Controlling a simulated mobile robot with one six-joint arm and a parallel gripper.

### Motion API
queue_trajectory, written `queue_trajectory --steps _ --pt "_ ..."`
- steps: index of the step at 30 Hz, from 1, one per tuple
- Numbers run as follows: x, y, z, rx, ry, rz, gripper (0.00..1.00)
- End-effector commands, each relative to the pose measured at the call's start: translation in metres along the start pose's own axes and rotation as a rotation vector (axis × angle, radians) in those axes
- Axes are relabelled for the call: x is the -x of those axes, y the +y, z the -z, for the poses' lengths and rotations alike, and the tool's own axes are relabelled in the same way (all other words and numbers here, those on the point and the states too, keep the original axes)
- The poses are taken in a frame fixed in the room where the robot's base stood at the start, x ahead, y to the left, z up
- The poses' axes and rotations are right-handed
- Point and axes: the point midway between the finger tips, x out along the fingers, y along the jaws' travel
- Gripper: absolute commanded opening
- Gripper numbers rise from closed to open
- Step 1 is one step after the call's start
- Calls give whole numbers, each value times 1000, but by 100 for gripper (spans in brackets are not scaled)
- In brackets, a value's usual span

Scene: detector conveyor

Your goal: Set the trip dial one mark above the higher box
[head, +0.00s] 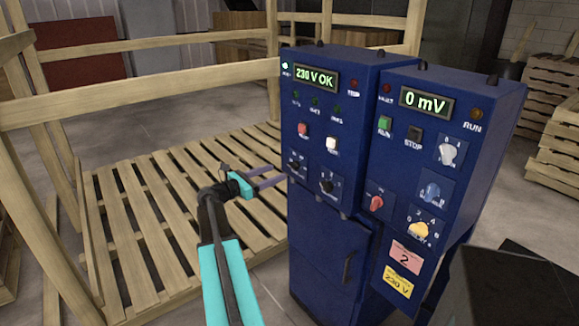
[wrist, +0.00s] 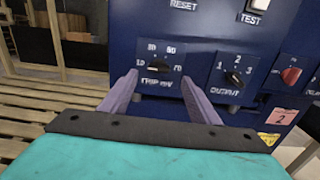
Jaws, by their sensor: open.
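The trip dial (wrist: 158,67) is a small black knob on a dark blue panel, labelled TRIP mV, with several marks around it. Its marks and pointer are too blurred to read surely. It also shows in the head view (head: 296,165) at the left cabinet's lower left. My gripper (wrist: 160,80) is open and empty. In the wrist view its fingers stand left and right of the trip dial; I cannot tell whether they touch the panel. In the head view my gripper (head: 283,174) reaches the cabinet's left edge. I cannot identify the boxes in either view.
The OUTPUT dial (wrist: 235,76), marked 1 to 3, lies just right of my right finger. The right cabinet's display (head: 424,102) reads 0 mV; the left display (head: 316,78) reads 230 V OK. A wooden railing (head: 150,85) and slatted pallet (head: 160,200) lie left.

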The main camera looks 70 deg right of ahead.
Motion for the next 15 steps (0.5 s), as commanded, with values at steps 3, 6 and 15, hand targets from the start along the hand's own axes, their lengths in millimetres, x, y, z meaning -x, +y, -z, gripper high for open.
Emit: queue_trajectory --steps 3,6,15 --pt "-19 0 -1 1 0 3 56" --pt "-33 0 -1 1 0 2 56" --pt "-69 1 0 1 1 0 56"
